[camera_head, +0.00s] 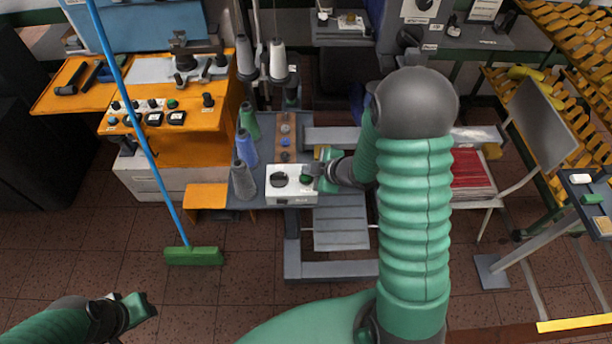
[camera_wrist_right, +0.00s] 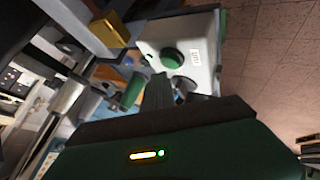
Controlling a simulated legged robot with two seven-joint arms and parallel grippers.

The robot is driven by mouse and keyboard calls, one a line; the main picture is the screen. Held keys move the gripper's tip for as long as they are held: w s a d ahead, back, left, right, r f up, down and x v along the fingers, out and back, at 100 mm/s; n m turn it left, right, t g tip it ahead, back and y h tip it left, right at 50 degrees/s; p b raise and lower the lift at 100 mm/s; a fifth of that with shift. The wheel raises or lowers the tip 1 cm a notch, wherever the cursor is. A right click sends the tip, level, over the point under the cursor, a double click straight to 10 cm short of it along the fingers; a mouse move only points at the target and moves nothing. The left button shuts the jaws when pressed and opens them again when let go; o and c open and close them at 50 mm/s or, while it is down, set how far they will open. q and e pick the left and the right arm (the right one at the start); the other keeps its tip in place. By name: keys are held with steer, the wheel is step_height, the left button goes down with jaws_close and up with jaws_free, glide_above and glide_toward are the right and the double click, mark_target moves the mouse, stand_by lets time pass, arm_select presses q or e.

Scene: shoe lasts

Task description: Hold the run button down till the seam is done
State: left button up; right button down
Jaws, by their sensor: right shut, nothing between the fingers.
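The white control box (camera_head: 290,196) sits on the front edge of the grey sewing table, with a dark round button (camera_head: 278,180) at left and a green button (camera_head: 306,178) at right. My right gripper (camera_head: 322,178) is shut and empty, just right of the green button. In the right wrist view, the white box (camera_wrist_right: 205,45) shows its green button (camera_wrist_right: 173,59), with my shut fingertips (camera_wrist_right: 160,80) close to it. I cannot tell if they touch it. My left gripper (camera_head: 142,305) hangs low at the left, away from the table; its jaw opening is unclear.
Thread cones (camera_head: 245,148) stand left of the box. A blue-handled broom (camera_head: 193,256) leans across the orange machine (camera_head: 190,145). A chair with red sheets (camera_head: 470,172) stands right of my right arm. The tiled floor in front is mostly clear.

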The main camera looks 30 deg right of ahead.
steer(key=shift+f, duration=0.15)
steer(key=shift+a+f+b, duration=0.15)
steer(key=shift+f+b, duration=0.1)
steer(key=shift+b, duration=0.1)
